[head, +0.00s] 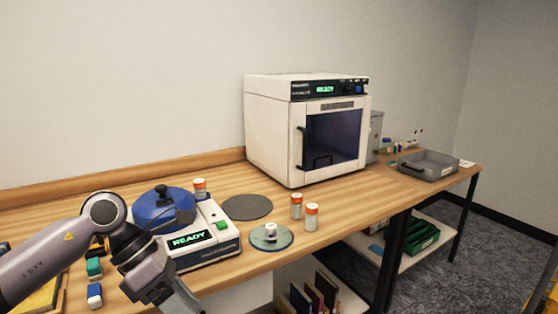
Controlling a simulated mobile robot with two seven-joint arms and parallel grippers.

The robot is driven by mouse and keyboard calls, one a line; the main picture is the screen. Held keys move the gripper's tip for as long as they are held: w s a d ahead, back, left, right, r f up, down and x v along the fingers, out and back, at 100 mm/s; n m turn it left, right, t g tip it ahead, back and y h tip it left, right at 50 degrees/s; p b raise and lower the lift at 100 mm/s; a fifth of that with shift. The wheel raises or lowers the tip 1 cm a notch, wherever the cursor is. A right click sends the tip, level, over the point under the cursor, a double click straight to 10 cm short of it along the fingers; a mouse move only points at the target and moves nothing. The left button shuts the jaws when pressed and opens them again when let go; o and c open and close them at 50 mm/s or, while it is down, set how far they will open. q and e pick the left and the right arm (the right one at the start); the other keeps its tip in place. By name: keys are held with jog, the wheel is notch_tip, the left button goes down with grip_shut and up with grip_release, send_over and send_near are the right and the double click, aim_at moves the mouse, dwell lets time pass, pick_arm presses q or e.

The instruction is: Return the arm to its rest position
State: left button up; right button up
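My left arm comes in from the left edge. Its gripper (182,298) points down to the right at the bottom of the head view, in front of the bench edge. Its fingertips run near or past the bottom of the picture, so I cannot tell whether it is open or shut. I see nothing clearly held in it. My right gripper is not in view.
Close by stands a device with a blue lid (163,208) and a READY display. Orange-capped vials (311,218) and a blue-rimmed disc (271,238) are right of it. A white oven (272,130) with its door shut stands behind. A grey tray (428,166) is far right.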

pick_arm(q)
jog(key=s+d+r+n+t+h, duration=0.1)
jog(key=s+d+n+t+h, duration=0.1)
jog(key=d+n+h, duration=0.4)
jog(key=s+d+r+n+t+h, duration=0.1)
jog(key=s+d+r+n+h, duration=0.1)
jog(key=d+n+h, duration=0.4)
jog(key=w+a+f+n+t+y+p, duration=0.1)
jog(key=a+f+n+t+y, duration=0.6)
jog(key=n, duration=0.6)
jog(key=w+a+f+n+t+y+p, duration=0.1)
jog(key=a+f+n+t+y, duration=0.4)
jog(key=n+t, duration=0.55)
jog(key=s+a+f+n+g+y, duration=0.2)
jog(key=s+a+f+n+g, duration=0.1)
jog(key=f, duration=0.5)
jog(key=s+a+f+n+g+y, duration=0.2)
jog(key=s+f+n+g, duration=0.3)
jog(key=s+f+n, duration=0.3)
jog(key=shift+s+a+f+y, duration=0.4)
jog(key=shift+s+f+y, duration=0.15)
jog(key=shift+s, duration=0.5)
